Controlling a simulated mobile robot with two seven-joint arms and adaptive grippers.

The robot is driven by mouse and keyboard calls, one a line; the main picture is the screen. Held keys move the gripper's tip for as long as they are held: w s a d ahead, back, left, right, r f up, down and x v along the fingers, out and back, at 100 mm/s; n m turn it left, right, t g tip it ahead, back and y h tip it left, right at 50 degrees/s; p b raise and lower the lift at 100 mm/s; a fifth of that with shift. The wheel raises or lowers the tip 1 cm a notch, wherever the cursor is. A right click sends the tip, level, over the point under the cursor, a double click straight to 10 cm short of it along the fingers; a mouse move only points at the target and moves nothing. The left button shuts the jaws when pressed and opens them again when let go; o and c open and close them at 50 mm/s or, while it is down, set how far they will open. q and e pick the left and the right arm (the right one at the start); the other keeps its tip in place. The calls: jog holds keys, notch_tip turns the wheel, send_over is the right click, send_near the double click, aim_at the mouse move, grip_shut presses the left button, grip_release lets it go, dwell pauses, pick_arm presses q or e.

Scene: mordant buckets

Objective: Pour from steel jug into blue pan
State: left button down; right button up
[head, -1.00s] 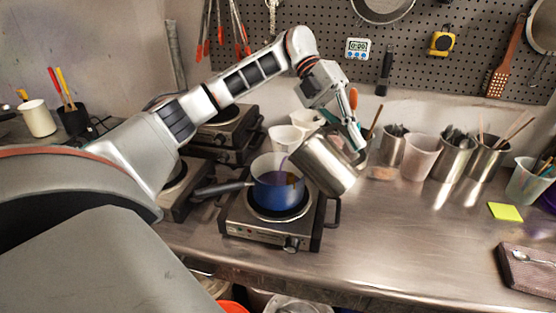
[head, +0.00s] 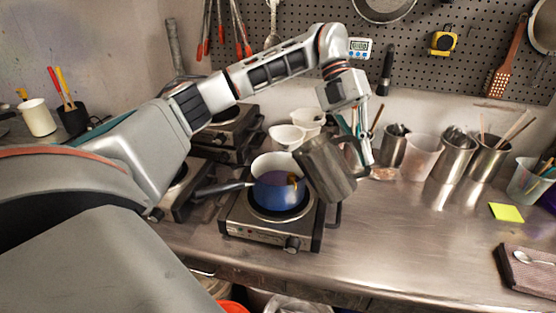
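The blue pan (head: 270,197) sits on the front hot plate (head: 265,230), its dark handle pointing left. It holds dark purple liquid, with an orange-brown thing inside at its right. The steel jug (head: 328,172) is up in the air at the pan's right, leaning a little left, with its mouth near the pan's rim. No stream shows between them. My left gripper (head: 363,150) is at the jug's handle on the right side and looks shut on it; the jug hides part of the fingers. My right gripper is not in view.
White bowls (head: 287,136) stand behind the pan. Steel containers (head: 453,155) and a clear cup (head: 423,157) with utensils line the wall. The counter's front middle is clear.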

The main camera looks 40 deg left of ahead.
pick_arm(q)
jog(key=shift+w+d+f+n+g+y, duration=0.75)
jog(key=shift+d+f+y, duration=2.45)
jog(key=shift+f, duration=2.1)
jog(key=shift+a+r, duration=0.15)
jog(key=shift+r, duration=2.75)
